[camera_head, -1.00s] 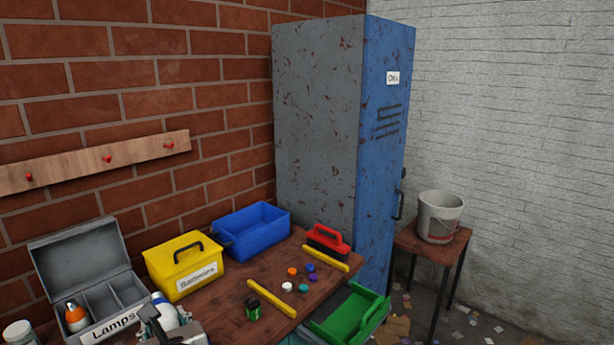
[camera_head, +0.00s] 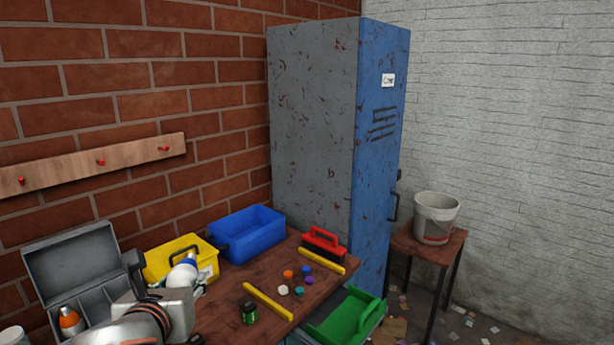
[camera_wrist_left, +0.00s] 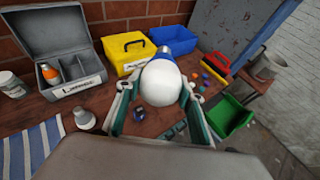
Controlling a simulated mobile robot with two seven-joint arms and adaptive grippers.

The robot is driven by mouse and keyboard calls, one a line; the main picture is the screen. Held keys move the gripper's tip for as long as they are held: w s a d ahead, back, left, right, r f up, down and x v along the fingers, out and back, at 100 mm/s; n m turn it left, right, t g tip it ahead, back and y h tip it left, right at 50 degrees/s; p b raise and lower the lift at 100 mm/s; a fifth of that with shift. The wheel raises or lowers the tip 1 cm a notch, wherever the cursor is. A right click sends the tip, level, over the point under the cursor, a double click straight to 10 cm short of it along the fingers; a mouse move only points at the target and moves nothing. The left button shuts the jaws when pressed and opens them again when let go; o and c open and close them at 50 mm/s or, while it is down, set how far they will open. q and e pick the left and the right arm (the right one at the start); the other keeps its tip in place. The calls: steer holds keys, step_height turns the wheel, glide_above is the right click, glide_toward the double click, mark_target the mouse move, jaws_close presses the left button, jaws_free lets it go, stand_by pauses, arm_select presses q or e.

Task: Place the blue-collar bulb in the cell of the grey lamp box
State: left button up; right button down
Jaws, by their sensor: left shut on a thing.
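The blue-collar bulb, a white globe (camera_head: 182,275) with its blue collar up, is held in my left gripper (camera_head: 172,282), in front of the yellow box. In the left wrist view the globe (camera_wrist_left: 160,84) sits between both fingers, collar pointing away. The grey lamp box (camera_head: 70,252) stands open at the left, lid raised, to the left of my gripper; my arm hides part of its front. An orange-collar bulb (camera_head: 69,320) stands in its left cell; the cells beside it look empty in the wrist view (camera_wrist_left: 72,68). My right gripper is not in view.
A yellow box (camera_head: 160,260) and a blue bin (camera_head: 246,243) stand along the wall. The wrist view shows a jar (camera_wrist_left: 12,84) and another bulb (camera_wrist_left: 84,117).

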mark_target(177, 266)
arm_select(q)
steer(key=shift+m+h, duration=0.6)
steer(key=shift+h, duration=0.1)
steer(key=r, duration=0.3)
steer(key=w+a+r, duration=0.1)
steer(key=shift+w+r, duration=0.1)
steer(key=shift+r, duration=0.05)
steer(key=shift+a+r, duration=0.1)
steer(key=shift+r, duration=0.65)
steer(key=shift+f, duration=0.2)
steer(key=shift+w, duration=0.1)
